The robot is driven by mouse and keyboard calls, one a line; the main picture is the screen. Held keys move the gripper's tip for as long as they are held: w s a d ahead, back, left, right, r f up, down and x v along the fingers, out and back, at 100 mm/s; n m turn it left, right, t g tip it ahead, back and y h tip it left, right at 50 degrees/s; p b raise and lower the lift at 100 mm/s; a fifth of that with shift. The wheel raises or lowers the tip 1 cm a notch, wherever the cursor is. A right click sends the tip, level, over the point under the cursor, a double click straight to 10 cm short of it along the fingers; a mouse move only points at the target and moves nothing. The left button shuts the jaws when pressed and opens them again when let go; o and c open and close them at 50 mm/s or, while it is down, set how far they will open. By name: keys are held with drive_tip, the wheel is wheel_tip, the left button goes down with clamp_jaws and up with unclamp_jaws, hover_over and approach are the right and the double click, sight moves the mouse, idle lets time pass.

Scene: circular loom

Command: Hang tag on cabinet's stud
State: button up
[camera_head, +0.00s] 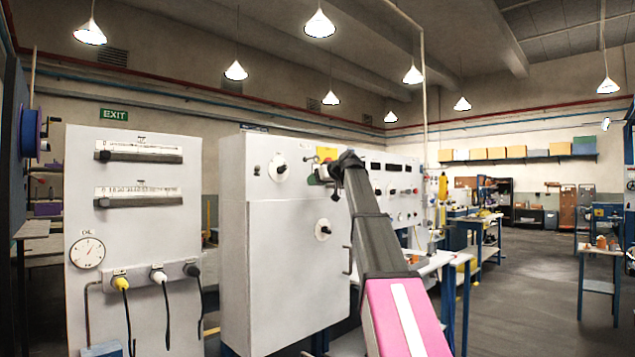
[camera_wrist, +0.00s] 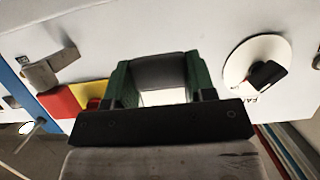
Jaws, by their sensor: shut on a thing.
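My gripper (camera_wrist: 160,85) has green fingers, seen close up in the wrist view. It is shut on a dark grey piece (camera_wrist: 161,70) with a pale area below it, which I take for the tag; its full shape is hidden. In the head view my gripper (camera_head: 318,176) is at the upper front of the white cabinet (camera_head: 292,260), small and partly hidden by my arm. The cabinet face (camera_wrist: 205,25) fills the wrist view behind the fingers. I cannot make out the stud for certain, nor whether the tag touches the cabinet.
A rotary switch on a white disc (camera_wrist: 257,65) is right of my fingers in the wrist view. A yellow piece (camera_wrist: 93,92), a red piece (camera_wrist: 61,101) and a protruding metal fitting (camera_wrist: 50,71) are left. A gauge panel (camera_head: 135,228) stands left of the cabinet in the head view.

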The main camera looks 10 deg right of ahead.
drive_tip(key=shift+f, duration=0.1)
drive_tip(key=o, duration=1.1)
drive_tip(key=shift+f+v, duration=0.15)
drive_tip(key=shift+v, duration=2.1)
drive_tip(key=shift+f+v, duration=0.15)
drive_tip(key=shift+v, duration=2.05)
